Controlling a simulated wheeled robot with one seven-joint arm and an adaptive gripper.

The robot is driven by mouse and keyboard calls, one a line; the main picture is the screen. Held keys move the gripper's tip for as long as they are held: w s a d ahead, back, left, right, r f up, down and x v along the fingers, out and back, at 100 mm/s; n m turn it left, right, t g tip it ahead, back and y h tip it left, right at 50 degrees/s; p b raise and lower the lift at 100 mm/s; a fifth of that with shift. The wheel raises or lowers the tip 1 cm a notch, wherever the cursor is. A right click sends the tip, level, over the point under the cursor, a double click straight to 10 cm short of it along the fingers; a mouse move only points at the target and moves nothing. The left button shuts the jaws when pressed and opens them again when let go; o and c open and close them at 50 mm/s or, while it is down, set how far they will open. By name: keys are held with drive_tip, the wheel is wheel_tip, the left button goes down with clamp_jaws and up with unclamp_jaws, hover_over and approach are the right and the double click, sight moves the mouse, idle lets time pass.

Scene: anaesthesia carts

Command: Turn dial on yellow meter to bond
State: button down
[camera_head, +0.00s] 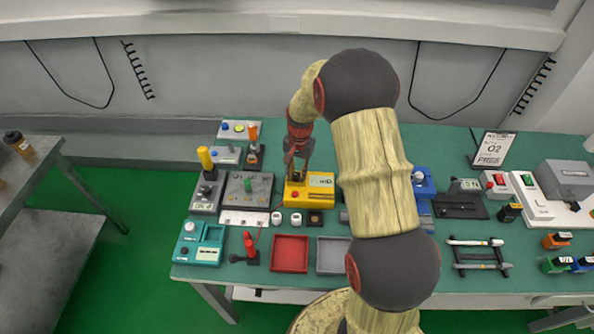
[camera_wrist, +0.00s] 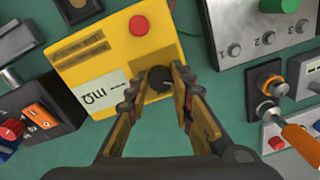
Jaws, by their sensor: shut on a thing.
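The yellow meter (camera_head: 318,197) stands on the green bench in the head view, left of my arm. In the wrist view the meter (camera_wrist: 100,50) fills the upper left, with a red button (camera_wrist: 139,25), a white display (camera_wrist: 100,94) and a black dial (camera_wrist: 159,78). The display's characters appear turned around and I cannot read the dial's setting. My gripper (camera_wrist: 160,76) has its two fingers on either side of the dial, closed on it. In the head view my gripper (camera_head: 296,172) reaches down over the meter's left part.
A grey box with a green knob (camera_head: 248,190) stands left of the meter. Small white and black pieces lie in front, with a red tray (camera_head: 289,254) and a grey tray (camera_head: 333,256) nearer the edge. In the wrist view an orange handle (camera_wrist: 300,142) lies at the lower right.

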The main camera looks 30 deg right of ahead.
sight(298, 176)
drive_tip(key=shift+m, duration=0.6)
drive_tip(key=c, duration=1.6)
unclamp_jaws()
drive_tip(key=shift+o, duration=0.3)
drive_tip(key=shift+r, duration=0.1)
wheel_tip(298, 176, up, 12)
drive_tip(key=shift+s, duration=0.25)
drive_tip(key=shift+d, duration=0.1)
